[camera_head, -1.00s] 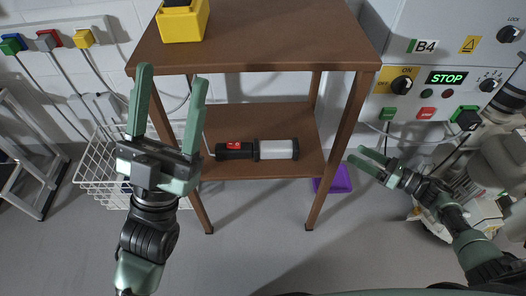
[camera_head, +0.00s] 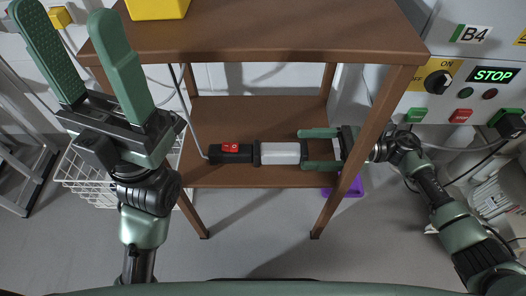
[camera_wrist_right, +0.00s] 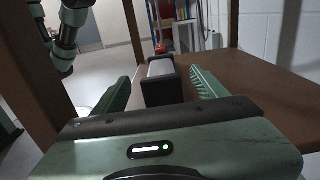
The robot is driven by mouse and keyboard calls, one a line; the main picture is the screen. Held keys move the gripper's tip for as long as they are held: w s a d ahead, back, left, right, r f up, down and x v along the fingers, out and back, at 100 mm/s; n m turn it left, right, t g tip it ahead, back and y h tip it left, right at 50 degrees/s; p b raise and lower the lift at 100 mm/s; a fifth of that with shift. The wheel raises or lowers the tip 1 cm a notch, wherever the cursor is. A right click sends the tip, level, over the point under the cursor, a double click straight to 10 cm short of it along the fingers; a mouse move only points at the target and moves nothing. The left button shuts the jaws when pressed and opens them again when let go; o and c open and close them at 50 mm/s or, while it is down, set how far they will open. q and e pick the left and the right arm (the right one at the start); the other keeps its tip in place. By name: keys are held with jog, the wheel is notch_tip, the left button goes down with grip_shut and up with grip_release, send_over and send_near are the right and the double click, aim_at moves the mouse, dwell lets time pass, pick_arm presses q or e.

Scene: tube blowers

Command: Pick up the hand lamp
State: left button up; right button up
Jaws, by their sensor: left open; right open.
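The hand lamp (camera_head: 280,153) lies on its side on the lower shelf of the brown table. Its black handle with a red switch points left and its white lens part points right. My right gripper (camera_head: 318,149) is open at the lamp's right end, reaching in past the right front leg. In the right wrist view the lamp's dark end (camera_wrist_right: 162,88) sits between the open fingers, with gaps on both sides. My left gripper (camera_head: 82,58) is open and empty, raised in front of the table's left side.
The brown table's top (camera_head: 270,38) lies above the lower shelf (camera_head: 240,114). A yellow box (camera_head: 158,8) stands on the top. A white wire basket (camera_head: 88,180) is at left, a purple bin (camera_head: 350,187) behind the right leg. A control panel (camera_head: 465,80) is at right.

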aim_at(260, 148)
jog(key=a+b, duration=0.1)
jog(key=a, duration=0.7)
jog(key=shift+a, duration=0.25)
jog(key=c, duration=1.5)
grip_shut()
jog(key=shift+r, duration=0.1)
